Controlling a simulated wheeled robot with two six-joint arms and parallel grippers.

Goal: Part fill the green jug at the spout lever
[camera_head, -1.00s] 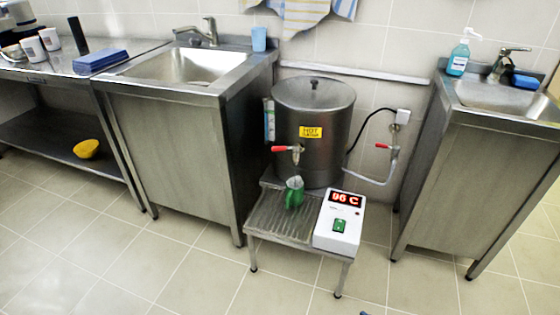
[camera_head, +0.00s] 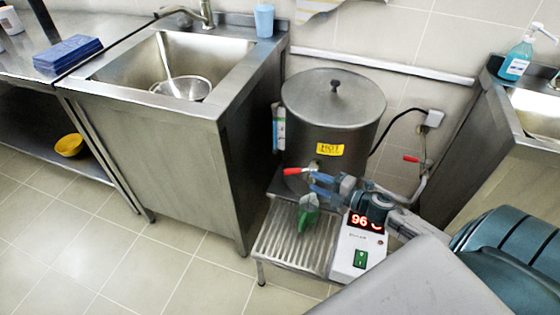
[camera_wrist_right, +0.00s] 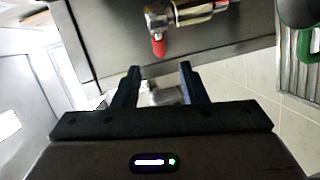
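The green jug (camera_head: 308,214) stands on the slatted metal stand below the spout of the steel urn (camera_head: 334,115). Its green handle (camera_wrist_right: 304,46) shows at the right edge of the right wrist view. The spout's red lever (camera_head: 293,171) points left in the head view; in the wrist view the red lever (camera_wrist_right: 158,46) is just beyond my fingertips, roughly in line with the gap. My right gripper (camera_head: 316,183) is at the spout, above the jug. In the wrist view the right gripper (camera_wrist_right: 159,72) has its fingers apart with nothing between the tips. My left gripper is out of view.
The slatted stand (camera_head: 275,246) also carries a white control box (camera_head: 350,256) reading 96. A second red-handled valve (camera_head: 411,159) is on the wall pipe. A sink cabinet (camera_head: 180,175) stands close on the left, with a bowl (camera_head: 186,89) in its sink. Another sink is at right.

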